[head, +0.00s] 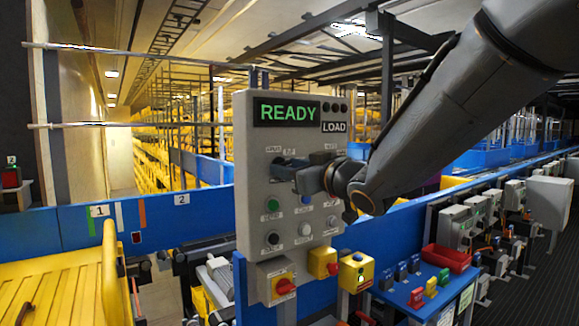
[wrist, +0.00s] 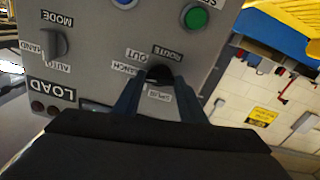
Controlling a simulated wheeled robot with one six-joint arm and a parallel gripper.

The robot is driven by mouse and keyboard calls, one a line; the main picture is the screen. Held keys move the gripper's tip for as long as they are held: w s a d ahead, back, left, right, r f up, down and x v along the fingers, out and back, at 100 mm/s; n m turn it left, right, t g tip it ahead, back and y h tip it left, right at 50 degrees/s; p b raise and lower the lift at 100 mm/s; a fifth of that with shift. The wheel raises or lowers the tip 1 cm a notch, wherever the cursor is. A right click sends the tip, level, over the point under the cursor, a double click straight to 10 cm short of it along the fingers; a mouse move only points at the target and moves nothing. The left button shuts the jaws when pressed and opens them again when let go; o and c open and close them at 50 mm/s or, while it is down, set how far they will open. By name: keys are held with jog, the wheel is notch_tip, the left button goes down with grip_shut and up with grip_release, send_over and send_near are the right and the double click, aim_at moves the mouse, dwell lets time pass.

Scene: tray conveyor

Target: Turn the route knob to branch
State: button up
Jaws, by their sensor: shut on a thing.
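The grey control panel (head: 248,200) stands upright in the middle of the head view, with a green READY display (head: 287,111) at its top. My gripper (head: 284,168) reaches in from the right, its fingers against the panel's upper left. In the wrist view, which shows the panel turned about, my gripper (wrist: 160,88) is shut on the dark route knob (wrist: 160,73), one finger on each side. Labels reading ROUTE, OUT, a partly covered BRANCH and SPUR surround the knob. The fingers hide most of it, so I cannot tell where it points.
The mode knob (wrist: 55,43) sits beside the route knob, between HAND and AUTO labels. A green button (wrist: 195,18) is also close. A blue table (head: 425,290) with a red bin (head: 446,258) stands at right.

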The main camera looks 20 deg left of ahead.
jog(key=o, duration=1.1)
jog(key=shift+c, duration=0.2)
jog(key=shift+d, duration=0.1)
jog(key=b+v, duration=0.2)
jog(key=v, duration=0.5)
jog(key=shift+s+d, duration=0.25)
jog(key=shift+s, duration=0.05)
